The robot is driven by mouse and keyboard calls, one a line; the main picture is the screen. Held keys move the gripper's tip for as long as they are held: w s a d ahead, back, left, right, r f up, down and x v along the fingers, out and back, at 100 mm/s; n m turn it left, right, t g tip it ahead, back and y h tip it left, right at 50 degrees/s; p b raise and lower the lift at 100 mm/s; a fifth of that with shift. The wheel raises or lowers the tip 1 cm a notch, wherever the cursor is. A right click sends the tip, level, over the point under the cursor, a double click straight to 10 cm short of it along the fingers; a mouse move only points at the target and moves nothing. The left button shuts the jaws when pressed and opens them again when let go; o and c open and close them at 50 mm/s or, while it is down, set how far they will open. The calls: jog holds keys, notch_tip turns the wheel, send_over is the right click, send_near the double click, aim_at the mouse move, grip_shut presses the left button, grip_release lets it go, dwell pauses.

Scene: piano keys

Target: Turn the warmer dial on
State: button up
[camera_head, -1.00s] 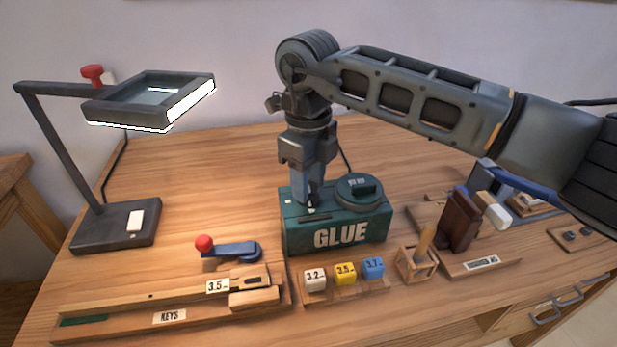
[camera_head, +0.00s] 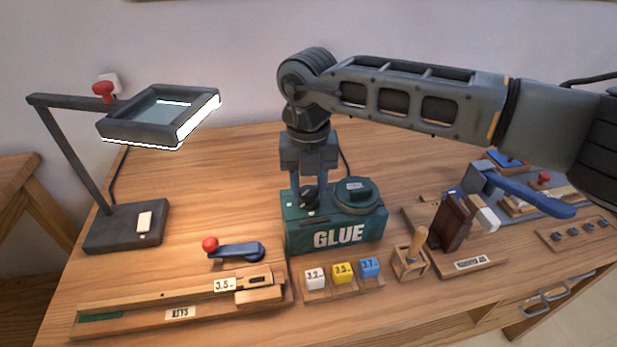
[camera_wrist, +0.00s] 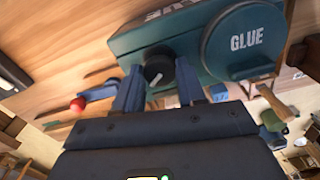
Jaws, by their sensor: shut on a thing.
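The glue warmer (camera_head: 335,228) is a dark green box marked GLUE, standing at the middle of the table with a round lid (camera_head: 355,196) on its right part. Its dial (camera_head: 309,196) is a small black knob on the left part of the top. In the wrist view the dial (camera_wrist: 158,70) shows a white pointer mark and sits between the fingers. My gripper (camera_head: 309,200) points down over the warmer, with its fingers on either side of the dial and shut on it. The wrist view also shows both fingers of my gripper (camera_wrist: 160,84).
A lamp (camera_head: 125,225) stands at the left. In front are a keys rack (camera_head: 180,313), a blue lever with a red knob (camera_head: 235,250), and coloured blocks (camera_head: 342,273). Wooden tools and a blue-handled press (camera_head: 520,190) stand to the right. The table behind the warmer is clear.

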aim_at(308, 191)
jog(key=m+p, duration=0.2)
jog(key=m, duration=0.2)
jog(key=shift+r, duration=0.2)
jog(key=shift+f+m+p, duration=0.1)
jog(key=shift+m+p, duration=0.85)
jog(key=shift+m, duration=0.65)
jog(key=o, duration=1.1)
jog(key=shift+f, duration=0.1)
jog(key=shift+c, duration=0.2)
notch_tip(308, 191, up, 8)
jog(key=shift+f+b, duration=0.1)
jog(key=shift+b, duration=0.45)
jog(key=shift+s, duration=0.1)
